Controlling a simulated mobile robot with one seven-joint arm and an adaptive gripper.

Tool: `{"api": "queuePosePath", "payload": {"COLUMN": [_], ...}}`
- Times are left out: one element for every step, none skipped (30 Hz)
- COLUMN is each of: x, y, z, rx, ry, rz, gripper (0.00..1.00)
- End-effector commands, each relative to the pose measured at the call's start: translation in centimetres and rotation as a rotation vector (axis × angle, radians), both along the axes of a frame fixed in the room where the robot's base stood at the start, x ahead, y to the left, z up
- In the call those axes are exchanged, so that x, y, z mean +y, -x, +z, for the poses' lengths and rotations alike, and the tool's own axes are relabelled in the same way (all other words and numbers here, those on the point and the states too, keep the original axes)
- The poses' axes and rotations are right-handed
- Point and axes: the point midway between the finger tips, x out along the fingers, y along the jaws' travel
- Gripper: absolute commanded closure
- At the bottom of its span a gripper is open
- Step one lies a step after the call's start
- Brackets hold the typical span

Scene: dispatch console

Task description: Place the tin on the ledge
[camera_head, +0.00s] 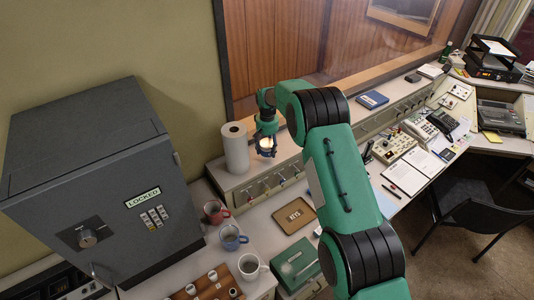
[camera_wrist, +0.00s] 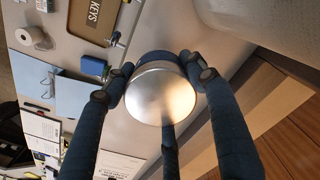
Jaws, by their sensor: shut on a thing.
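The tin (camera_head: 267,146) is a small round can with a shiny silver end and a blue band on its side. It also fills the middle of the wrist view (camera_wrist: 160,95). My gripper (camera_head: 265,138) is shut on it, with dark blue fingers around its side. The ledge (camera_head: 258,168) is the pale raised shelf running below the window, with hooks or switches on its front. The tin is over the ledge, right of the paper roll. I cannot tell whether the tin touches the ledge.
A white paper roll (camera_head: 235,148) stands on the ledge close to my gripper. A grey safe (camera_head: 95,180) is at the left. A blue book (camera_head: 372,100) lies farther along the ledge.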

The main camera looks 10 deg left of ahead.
Motion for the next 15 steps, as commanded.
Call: {"api": "queuePosePath", "payload": {"x": [0.0, 0.0, 0.0, 0.0, 0.0, 0.0, 0.0, 0.0, 0.1, 0.1, 0.2, 0.2, 0.3, 0.2, 0.2], "y": [0.0, 0.0, 0.0, 0.0, 0.0, 0.0, 0.0, -0.1, -0.1, -0.2, -0.4, -0.5, -0.7, -0.5, -0.5], "z": [0.1, 0.0, 0.0, 0.0, 0.0, 0.0, 0.0, 0.0, 0.0, 0.0, 0.0, 0.0, -0.1, -0.6, -1.0], "rx": [-0.001, 0.000, 0.000, 0.000, 0.000, 0.000, 0.000, 0.000, -0.001, -0.001, -0.001, -0.001, 0.000, 0.003, 0.003], "ry": [0.000, 0.000, 0.000, 0.000, 0.000, 0.000, 0.000, 0.000, 0.000, 0.000, 0.000, 0.000, 0.000, 0.001, 0.001], "rz": [0.000, 0.000, 0.000, 0.000, 0.000, 0.000, 0.000, 0.000, 0.000, 0.000, 0.000, 0.000, 0.000, 0.000, 0.000], "gripper": [0.77, 0.77, 0.77, 0.77, 0.77, 0.77, 0.77, 0.77, 0.77, 0.77, 0.77, 0.77, 0.77, 0.77, 0.77]}}
